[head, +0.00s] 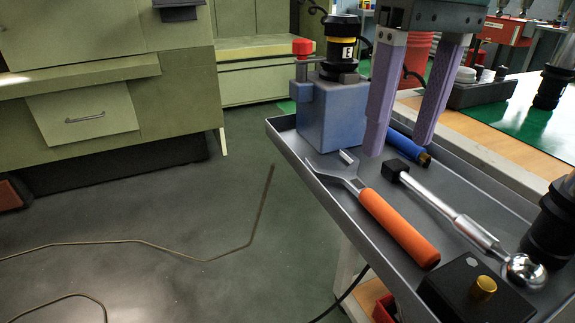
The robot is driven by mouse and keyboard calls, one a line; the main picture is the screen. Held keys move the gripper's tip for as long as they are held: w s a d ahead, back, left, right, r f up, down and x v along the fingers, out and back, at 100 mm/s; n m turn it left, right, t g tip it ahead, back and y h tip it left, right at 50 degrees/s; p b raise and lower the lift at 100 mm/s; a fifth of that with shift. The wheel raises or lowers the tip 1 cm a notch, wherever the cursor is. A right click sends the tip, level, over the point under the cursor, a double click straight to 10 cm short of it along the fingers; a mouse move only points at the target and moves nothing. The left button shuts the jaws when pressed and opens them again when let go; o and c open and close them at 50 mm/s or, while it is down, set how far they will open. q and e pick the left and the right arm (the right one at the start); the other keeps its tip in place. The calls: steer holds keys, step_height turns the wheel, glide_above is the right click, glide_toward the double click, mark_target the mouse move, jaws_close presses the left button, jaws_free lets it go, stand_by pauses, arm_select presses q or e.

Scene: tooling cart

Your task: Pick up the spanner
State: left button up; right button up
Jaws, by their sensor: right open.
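The spanner (398,228) lies in the grey tray of the cart in the head view. It has an orange handle and a silver open-ended head that points to the far left and reaches the tray's left rim. My right gripper (399,142) hangs above the far half of the tray. My left gripper is out of view.
The tray (324,197) also holds a blue block (328,122) with a black tool holder (341,50), a blue-handled tool (408,146), a silver bar with ball end (460,222) and a black box (476,292). A workbench (470,130) adjoins on the right. Floor is open on the left.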

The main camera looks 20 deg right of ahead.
glide_above(388, 209)
step_height(388, 209, down, 4)
steer(key=shift+f, duration=3)
jaws_close()
